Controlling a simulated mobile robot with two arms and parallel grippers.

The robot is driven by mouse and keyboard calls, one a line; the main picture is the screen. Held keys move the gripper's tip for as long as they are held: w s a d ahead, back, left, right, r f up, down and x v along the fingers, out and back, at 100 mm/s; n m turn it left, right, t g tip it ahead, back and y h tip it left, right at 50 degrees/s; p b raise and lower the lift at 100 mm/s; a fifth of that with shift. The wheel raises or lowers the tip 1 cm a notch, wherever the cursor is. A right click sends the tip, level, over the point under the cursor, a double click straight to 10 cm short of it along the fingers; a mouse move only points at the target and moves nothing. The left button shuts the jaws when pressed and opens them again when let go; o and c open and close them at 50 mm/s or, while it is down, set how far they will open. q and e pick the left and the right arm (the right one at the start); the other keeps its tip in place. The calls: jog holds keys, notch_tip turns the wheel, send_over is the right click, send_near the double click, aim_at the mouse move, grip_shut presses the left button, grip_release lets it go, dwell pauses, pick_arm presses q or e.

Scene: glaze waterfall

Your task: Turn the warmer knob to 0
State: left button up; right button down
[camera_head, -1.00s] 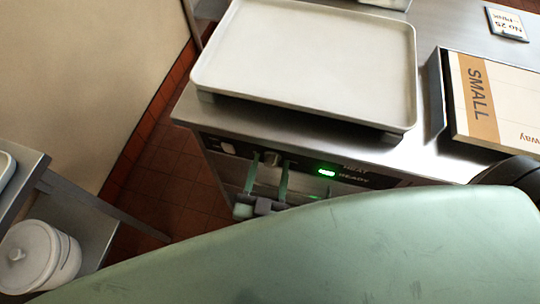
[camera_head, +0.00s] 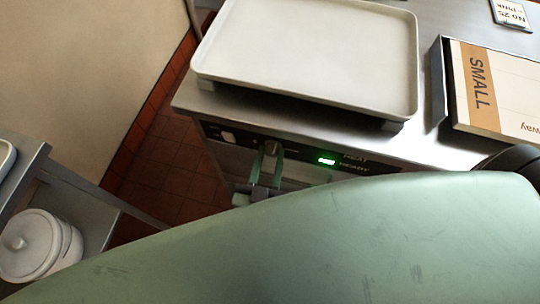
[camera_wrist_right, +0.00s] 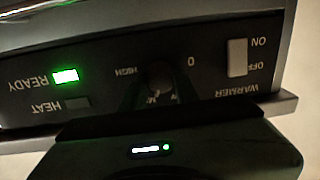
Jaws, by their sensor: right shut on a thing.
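The warmer knob (camera_head: 271,149) is a small dark knob on the dark front panel, below the white tray. My right gripper (camera_head: 267,166) is shut on it, with one finger on each side. In the right wrist view the knob (camera_wrist_right: 160,75) shows between the dark fingers, which partly hide it. There the panel appears upside down, with a "0" mark to the right of the knob and "HIGH" to its left. I cannot tell exactly where the knob points. The READY light (camera_wrist_right: 66,76) is lit green; the HEAT light (camera_wrist_right: 76,103) is dark. My left gripper is not in view.
A pale ON/OFF switch (camera_wrist_right: 237,57) is beside the knob. The white tray (camera_head: 310,50) sits on the warmer above. A box marked SMALL (camera_head: 500,90) is on the steel counter at right. A white lidded pot (camera_head: 38,245) stands lower left.

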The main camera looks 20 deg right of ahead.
jog(key=n, duration=0.3)
jog(key=n+p, duration=0.1)
jog(key=n, duration=0.2)
jog(key=shift+r, duration=0.1)
jog(key=n+p, duration=0.1)
jog(key=n, duration=0.2)
jog(key=shift+n+g, duration=0.3)
jog(key=n+p, duration=0.2)
jog(key=n, duration=0.1)
jog(key=shift+r+h, duration=0.1)
jog(key=shift+h, duration=0.2)
jog(key=n+p, duration=0.3)
jog(key=n, duration=0.3)
jog(key=shift+w+g, duration=0.1)
jog(key=shift+g, duration=0.3)
jog(key=n+p, duration=0.1)
jog(key=n, duration=0.1)
jog(key=shift+n+h, duration=0.3)
jog(key=shift+h, duration=0.1)
jog(key=shift+n+p, duration=0.9)
jog(key=shift+n, duration=0.8)
